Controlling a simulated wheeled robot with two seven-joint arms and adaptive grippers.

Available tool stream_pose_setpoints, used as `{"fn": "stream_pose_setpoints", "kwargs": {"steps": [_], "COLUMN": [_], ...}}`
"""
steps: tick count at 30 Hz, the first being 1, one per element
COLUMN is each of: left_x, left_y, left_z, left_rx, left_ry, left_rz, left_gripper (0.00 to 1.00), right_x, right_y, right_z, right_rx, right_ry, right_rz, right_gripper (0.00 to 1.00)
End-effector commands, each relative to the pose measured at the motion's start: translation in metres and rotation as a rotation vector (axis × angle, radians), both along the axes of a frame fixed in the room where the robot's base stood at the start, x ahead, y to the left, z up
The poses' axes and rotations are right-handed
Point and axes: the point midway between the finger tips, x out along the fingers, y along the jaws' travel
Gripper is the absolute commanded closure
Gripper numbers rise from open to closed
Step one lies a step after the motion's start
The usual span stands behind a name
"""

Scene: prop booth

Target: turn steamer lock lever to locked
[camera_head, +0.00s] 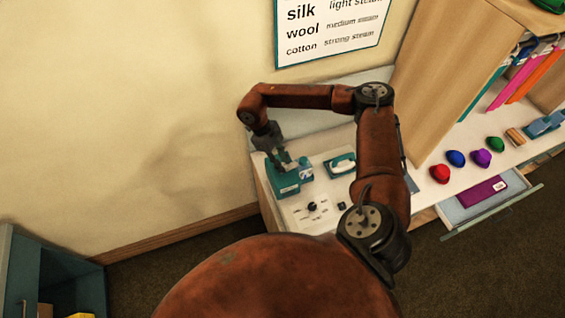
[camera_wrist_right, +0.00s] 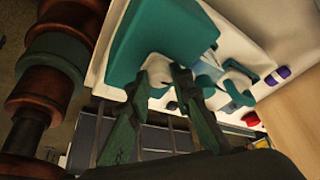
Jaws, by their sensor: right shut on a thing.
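The teal steamer (camera_head: 284,184) stands at the left end of the white counter, and its teal body (camera_wrist_right: 160,35) fills the top middle of the right wrist view. My right gripper (camera_head: 286,164) reaches down onto it from above. In the right wrist view my right gripper (camera_wrist_right: 168,78) is shut on a small pale piece (camera_wrist_right: 157,68) at the steamer's side, which looks like the lock lever. The fingers hide much of it, so I cannot tell which position the lever is in. My left gripper is not in view.
A teal iron-like item (camera_head: 341,166) and small dark parts (camera_head: 312,207) lie on the counter (camera_head: 300,222) near the steamer. Several coloured lumps, including a red one (camera_head: 439,173), sit farther right. An open drawer (camera_head: 455,213) juts out in front, and a wooden cabinet (camera_head: 455,65) stands behind.

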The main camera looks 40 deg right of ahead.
Motion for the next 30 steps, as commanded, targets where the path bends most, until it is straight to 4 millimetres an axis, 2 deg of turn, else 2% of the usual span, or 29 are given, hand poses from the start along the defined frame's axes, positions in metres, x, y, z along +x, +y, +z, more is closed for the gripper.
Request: {"fn": "stream_pose_setpoints", "kwargs": {"steps": [11, 12, 19, 30], "left_x": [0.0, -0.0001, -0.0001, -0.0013], "left_y": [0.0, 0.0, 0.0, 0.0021], "left_z": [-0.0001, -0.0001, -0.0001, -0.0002], "left_rx": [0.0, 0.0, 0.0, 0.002], "left_ry": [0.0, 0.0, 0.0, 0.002], "left_rz": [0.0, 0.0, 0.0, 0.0], "left_gripper": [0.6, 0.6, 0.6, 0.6], "right_x": [0.0004, 0.0004, 0.0001, 0.0023], "right_y": [-0.0006, -0.0006, -0.0003, 0.0011], "right_z": [0.0009, 0.0009, 0.0005, 0.0053], "right_rx": [-0.001, -0.001, 0.0, 0.0], "right_ry": [-0.001, -0.001, 0.0, -0.001], "right_rz": [0.005, 0.005, 0.004, 0.004], "right_gripper": [1.0, 0.79, 0.64, 0.63]}}
